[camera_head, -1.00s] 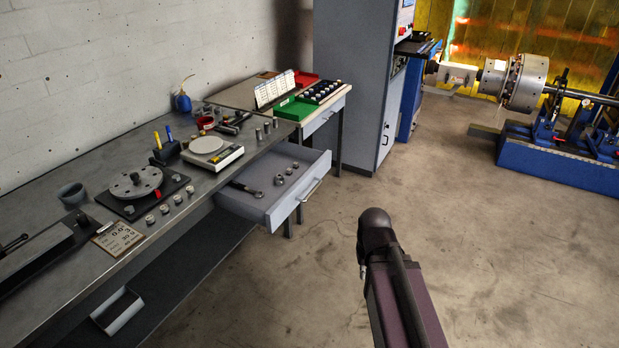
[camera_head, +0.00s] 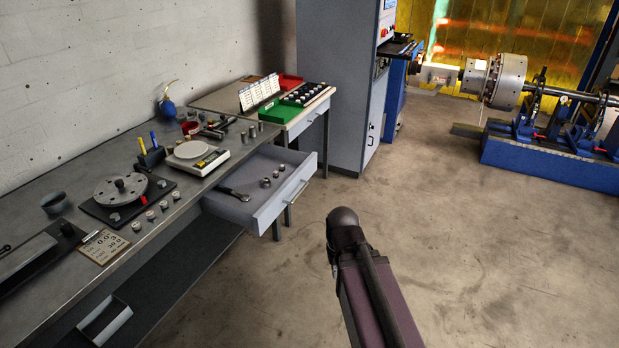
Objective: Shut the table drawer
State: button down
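The table drawer (camera_head: 283,209) stands open, pulled out from under the right end of the grey workbench (camera_head: 60,283). Its front panel with a bar handle (camera_head: 298,192) faces right, toward the open floor. Inside the drawer lie a wrench-like tool (camera_head: 236,194) and several small metal parts (camera_head: 272,178). My arm shows at the bottom centre, right of the drawer and apart from it. My gripper's fingers cannot be made out in this view.
On the bench are a scale (camera_head: 195,160), a disc on a black plate (camera_head: 119,188) and a blue oil can (camera_head: 168,107). A side table with a green tray (camera_head: 277,112) and a grey cabinet (camera_head: 340,75) stand beyond the drawer. The floor (camera_head: 450,240) at right is clear.

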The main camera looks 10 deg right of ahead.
aim_at(265, 204)
jog(key=z, duration=0.05)
jog(key=i, duration=1)
jog(key=u, duration=0.05)
